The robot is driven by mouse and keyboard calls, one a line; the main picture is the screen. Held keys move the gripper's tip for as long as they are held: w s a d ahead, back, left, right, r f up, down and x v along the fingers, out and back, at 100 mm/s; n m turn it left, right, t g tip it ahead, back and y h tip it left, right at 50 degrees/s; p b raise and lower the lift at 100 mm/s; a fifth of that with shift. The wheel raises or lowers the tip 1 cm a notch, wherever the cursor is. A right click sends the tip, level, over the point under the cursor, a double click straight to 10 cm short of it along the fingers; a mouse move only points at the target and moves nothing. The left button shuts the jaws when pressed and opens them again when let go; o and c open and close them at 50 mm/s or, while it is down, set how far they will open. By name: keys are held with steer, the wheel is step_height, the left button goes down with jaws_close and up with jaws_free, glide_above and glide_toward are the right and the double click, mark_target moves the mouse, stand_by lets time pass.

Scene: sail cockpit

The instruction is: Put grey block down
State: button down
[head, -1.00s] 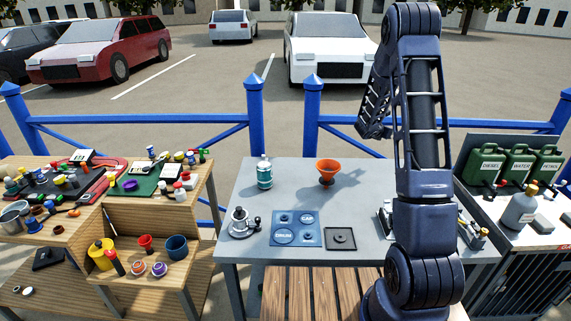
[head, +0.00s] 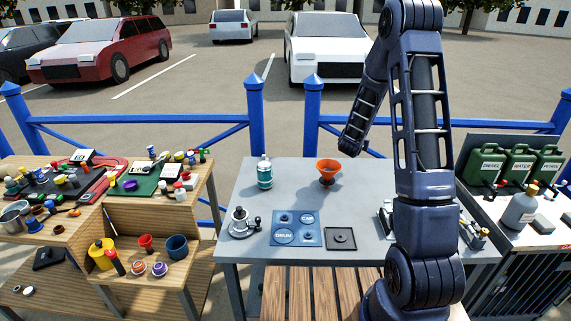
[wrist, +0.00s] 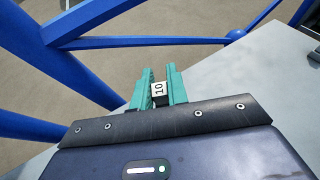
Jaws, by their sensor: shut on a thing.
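In the wrist view my gripper (wrist: 160,82) has two teal fingers shut on a small block (wrist: 159,90). The block shows a white face marked "10"; its other sides are mostly hidden between the fingers, so I cannot tell its body colour. Beyond it are the ground and blue fence rails, with the grey table (wrist: 245,85) to the right. In the head view the arm reaches up and bends down beside the table's back edge. I cannot make out the fingers or the block there. The grey table (head: 375,185) stands in front of the fence.
On the table are an orange funnel (head: 328,168), a teal-and-white bottle (head: 264,176), a metal device (head: 240,222), a blue mat (head: 297,237) and a dark square tray (head: 341,239). Blue fence posts (head: 313,115) rise behind. The table's middle is clear.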

steer(key=s+d+m+g+h, duration=0.3)
steer(key=m+g+h, duration=0.1)
steer(key=m+g, duration=0.5)
steer(key=s+d+m+g+h, duration=0.3)
steer(key=m+g, duration=0.5)
steer(key=m, duration=0.1)
steer(key=s+a+f+m+g+y, duration=0.1)
steer(key=s+a+m+g+y, duration=0.15)
steer(key=m+g, duration=0.25)
step_height(320, 180, up, 10)
steer(key=m+t+y, duration=0.9)
steer(key=m+y, duration=1.4)
steer(key=m, duration=0.3)
glide_above(283, 163)
step_height(283, 163, down, 20)
steer(key=shift+w+r, duration=0.1)
